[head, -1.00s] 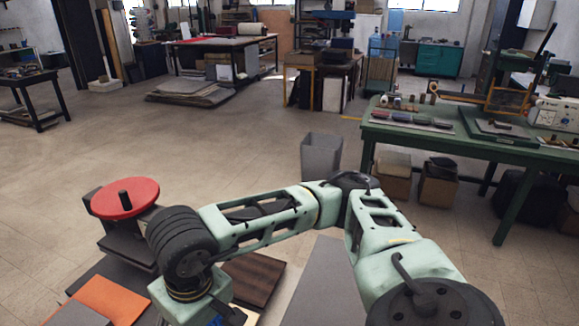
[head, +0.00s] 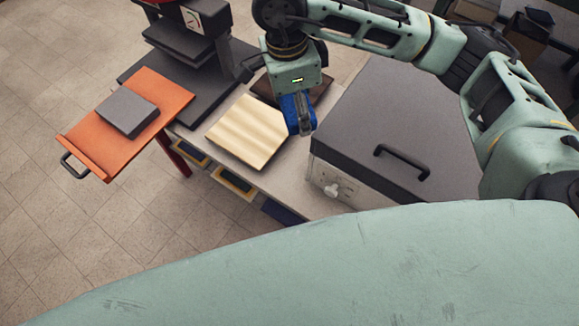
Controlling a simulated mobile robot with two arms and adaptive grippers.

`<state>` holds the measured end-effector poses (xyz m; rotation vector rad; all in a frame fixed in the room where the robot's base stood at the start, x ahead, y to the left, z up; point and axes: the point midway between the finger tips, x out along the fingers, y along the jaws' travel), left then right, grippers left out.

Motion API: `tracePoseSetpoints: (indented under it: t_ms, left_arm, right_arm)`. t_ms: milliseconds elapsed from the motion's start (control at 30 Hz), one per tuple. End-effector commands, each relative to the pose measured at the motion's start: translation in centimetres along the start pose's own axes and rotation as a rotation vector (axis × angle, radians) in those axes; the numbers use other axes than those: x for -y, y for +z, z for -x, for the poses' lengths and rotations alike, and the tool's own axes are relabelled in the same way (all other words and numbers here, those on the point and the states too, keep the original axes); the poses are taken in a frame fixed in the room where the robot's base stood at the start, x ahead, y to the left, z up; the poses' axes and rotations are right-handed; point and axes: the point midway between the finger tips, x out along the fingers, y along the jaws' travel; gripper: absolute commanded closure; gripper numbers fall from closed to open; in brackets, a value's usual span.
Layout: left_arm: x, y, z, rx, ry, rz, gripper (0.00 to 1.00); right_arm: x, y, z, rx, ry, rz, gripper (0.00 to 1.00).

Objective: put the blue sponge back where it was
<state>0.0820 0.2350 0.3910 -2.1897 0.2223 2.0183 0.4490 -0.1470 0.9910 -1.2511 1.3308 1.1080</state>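The blue sponge (head: 287,112) is at my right gripper (head: 302,122), whose arm comes in from the right. A dark finger lies across the front of the sponge, with blue showing on both sides, and the gripper appears shut on it. The far finger is hidden. The sponge is over the light table, at the right edge of a pale striped board (head: 248,132); I cannot tell whether it touches the surface. My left gripper is not in view.
A grey lidded box (head: 400,110) with a black handle stands right of the sponge. At left, a grey block (head: 127,111) lies on an orange pull-out tray (head: 88,142) beside a dark press (head: 185,75). Bare table (head: 285,178) shows in front of the striped board.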

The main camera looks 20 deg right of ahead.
Motion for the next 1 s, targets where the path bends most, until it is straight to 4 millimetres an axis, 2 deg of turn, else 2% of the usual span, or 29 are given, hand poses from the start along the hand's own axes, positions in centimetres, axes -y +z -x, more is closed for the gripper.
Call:
tracePoseSetpoints:
  t_ms: [100, 200, 333, 700, 867, 1000]
  left_arm:
    - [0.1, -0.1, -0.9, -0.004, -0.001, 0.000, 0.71]
    - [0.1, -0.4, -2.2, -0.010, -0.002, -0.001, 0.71]
    - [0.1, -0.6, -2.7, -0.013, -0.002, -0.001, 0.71]
    - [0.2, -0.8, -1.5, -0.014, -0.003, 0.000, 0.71]
    - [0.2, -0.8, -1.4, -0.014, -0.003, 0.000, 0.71]
    - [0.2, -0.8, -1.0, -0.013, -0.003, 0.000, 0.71]
  right_arm:
    - [0.6, 0.9, -0.9, 0.001, 0.026, -0.200, 0.55]
    - [0.8, 1.8, -4.7, 0.000, 0.046, -0.323, 0.55]
    - [1.1, 2.3, -7.0, 0.001, 0.054, -0.420, 0.55]
    - [1.1, 3.1, -12.9, 0.000, 0.058, -0.455, 0.55]
    - [1.1, 3.3, -14.1, 0.002, 0.057, -0.454, 0.55]
    - [1.0, 3.5, -15.8, 0.000, 0.059, -0.453, 0.55]
